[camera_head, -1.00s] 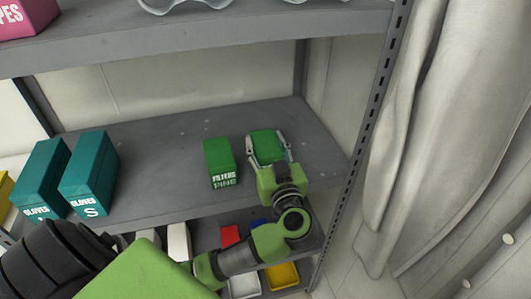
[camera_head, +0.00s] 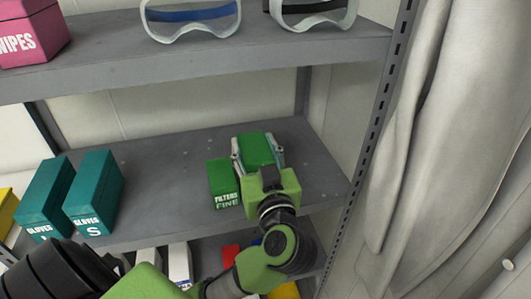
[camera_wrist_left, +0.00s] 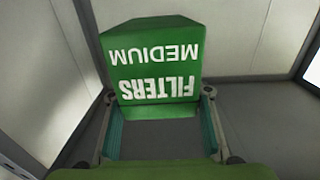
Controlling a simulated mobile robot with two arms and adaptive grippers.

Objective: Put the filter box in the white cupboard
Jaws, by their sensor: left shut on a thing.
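A green filter box (camera_head: 256,146) is held between the fingers of my left gripper (camera_head: 258,156) above the right part of the middle shelf. In the left wrist view the box (camera_wrist_left: 156,65) reads "FILTERS MEDIUM", upside down in the picture, and the left gripper (camera_wrist_left: 160,100) has a finger on each side of it. A second green box (camera_head: 223,184), marked "FILTERS FINE", stands on the shelf just left of the held one and is partly overlapped by the gripper. No white cupboard can be made out. My right gripper is not in view.
Two teal gloves boxes (camera_head: 94,192) (camera_head: 46,198) stand on the middle shelf (camera_head: 160,165) at left. The upper shelf (camera_head: 200,62) with goggles (camera_head: 192,18) is overhead. A slotted post (camera_head: 372,130) and a pale curtain (camera_head: 440,150) are at right.

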